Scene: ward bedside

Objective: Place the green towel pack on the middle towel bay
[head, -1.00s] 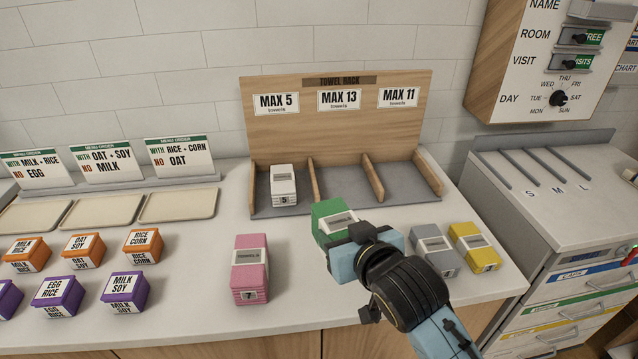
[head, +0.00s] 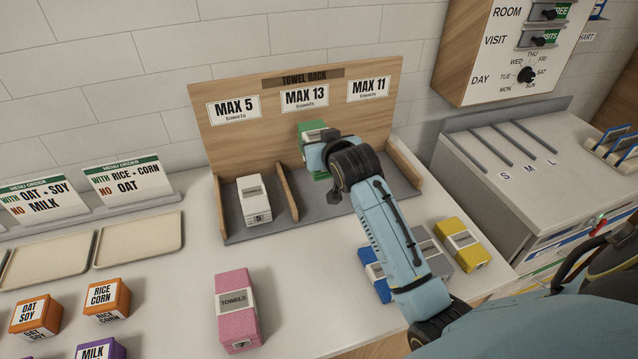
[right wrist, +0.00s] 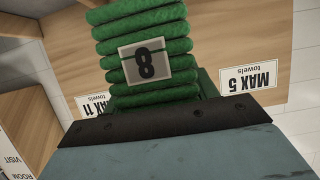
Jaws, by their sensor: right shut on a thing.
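The green towel pack (head: 313,131) is in my right gripper (head: 318,150), held up in front of the rack's back board, just below the MAX 13 sign. In the right wrist view the pack (right wrist: 150,62) shows stacked green folds and a label with an 8. My right gripper is shut on it, and the arm hides much of the pack and the bay below. The towel rack (head: 222,133) has three bays. The middle bay (head: 318,205) lies under the MAX 13 sign, and its visible floor is bare. My left gripper is not in view.
A white towel pack (head: 254,205) stands in the left bay. Pink (head: 236,310), blue (head: 372,275), grey (head: 432,250) and yellow (head: 463,244) packs lie on the counter in front. Bay dividers (head: 287,190) stick up beside the middle bay.

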